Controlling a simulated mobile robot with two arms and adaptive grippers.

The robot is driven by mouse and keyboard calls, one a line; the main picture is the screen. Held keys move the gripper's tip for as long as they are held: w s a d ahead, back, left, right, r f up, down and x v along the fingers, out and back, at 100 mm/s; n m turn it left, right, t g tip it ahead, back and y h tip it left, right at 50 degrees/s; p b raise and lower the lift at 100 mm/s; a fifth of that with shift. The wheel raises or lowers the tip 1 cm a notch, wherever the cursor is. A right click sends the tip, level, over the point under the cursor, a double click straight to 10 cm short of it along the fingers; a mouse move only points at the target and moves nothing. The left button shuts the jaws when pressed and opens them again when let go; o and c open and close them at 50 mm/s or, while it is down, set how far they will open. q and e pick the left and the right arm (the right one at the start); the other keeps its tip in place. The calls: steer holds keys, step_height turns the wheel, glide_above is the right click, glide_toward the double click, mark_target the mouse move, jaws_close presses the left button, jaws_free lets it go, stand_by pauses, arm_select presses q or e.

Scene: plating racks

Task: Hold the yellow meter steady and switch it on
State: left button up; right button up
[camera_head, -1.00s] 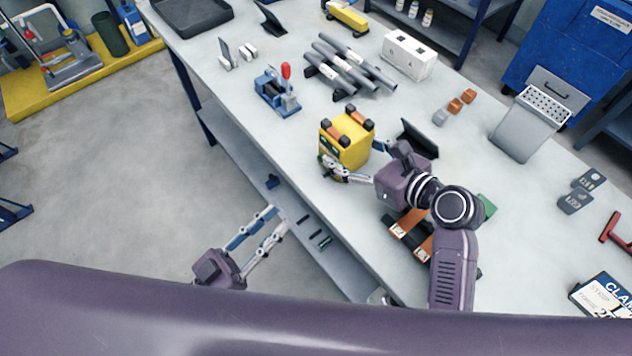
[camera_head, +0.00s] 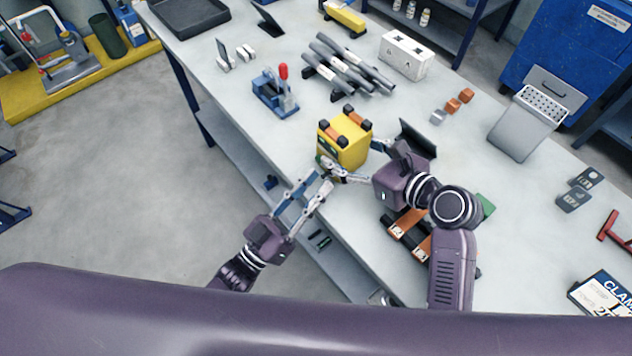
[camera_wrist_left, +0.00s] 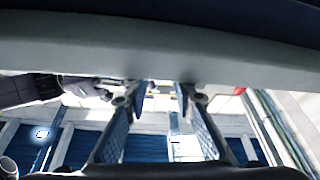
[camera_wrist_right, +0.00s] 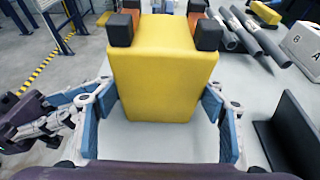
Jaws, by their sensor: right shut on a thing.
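The yellow meter (camera_head: 350,153) is a boxy block with black and orange corner pieces, standing near the table's front edge. My right gripper (camera_wrist_right: 160,100) is shut on it, one blue finger pad on each side; in the right wrist view the meter's plain yellow side (camera_wrist_right: 165,75) faces me. The meter's front, with a dark green patch, is mostly turned away in the head view, and I cannot make out its switch. My left gripper (camera_head: 322,180) is open and empty, its fingertips close to the meter's front at the table edge. In the left wrist view its fingers (camera_wrist_left: 160,95) stand apart.
The table (camera_head: 290,135) is clear just left of the meter. A blue clamp with a red handle (camera_head: 277,92) and grey rods (camera_head: 348,65) stand behind. A dark upright plate (camera_head: 418,138) is close right of the meter. Orange-banded black items (camera_head: 408,228) lie under my right arm.

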arm_select(q)
steer(key=shift+w+d+r, duration=0.15)
steer(key=shift+w+d, duration=0.05)
steer(key=shift+w, duration=0.05)
steer(key=shift+c, duration=0.5)
jaws_close()
steer(key=shift+r+g, duration=0.25)
steer(key=shift+g, duration=0.35)
steer(key=shift+y, duration=0.3)
steer(key=shift+o, duration=0.5)
jaws_free()
